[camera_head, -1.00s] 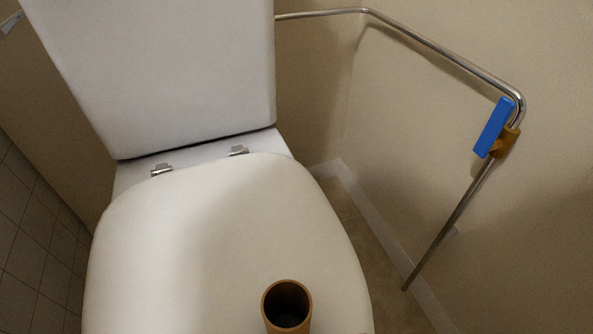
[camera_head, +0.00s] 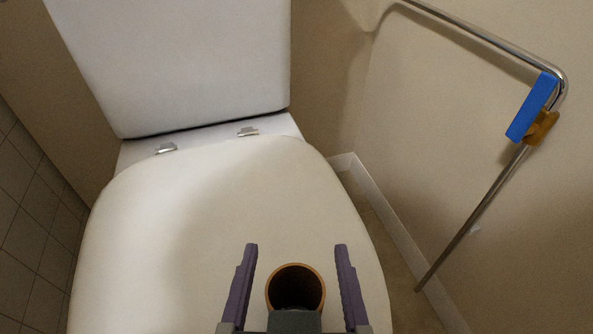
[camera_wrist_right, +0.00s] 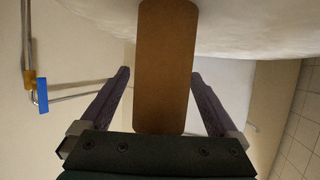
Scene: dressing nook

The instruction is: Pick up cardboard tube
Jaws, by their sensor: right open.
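The brown cardboard tube (camera_head: 296,287) stands upright on the closed white toilet lid (camera_head: 200,230), its open end facing up. My right gripper (camera_head: 296,250) has come in from the bottom of the head view. It is open, with one purple finger on each side of the tube and a gap on both sides. In the right wrist view the tube (camera_wrist_right: 166,65) lies between the two spread fingers (camera_wrist_right: 166,75). The gripper body hides the lower part of the tube in the head view. My left gripper is not in view.
The toilet tank (camera_head: 190,60) stands behind the lid. A bent metal pipe (camera_head: 470,225) with a blue-handled valve (camera_head: 531,108) runs along the right wall. A tiled wall (camera_head: 30,215) is at the left. The lid behind the tube is clear.

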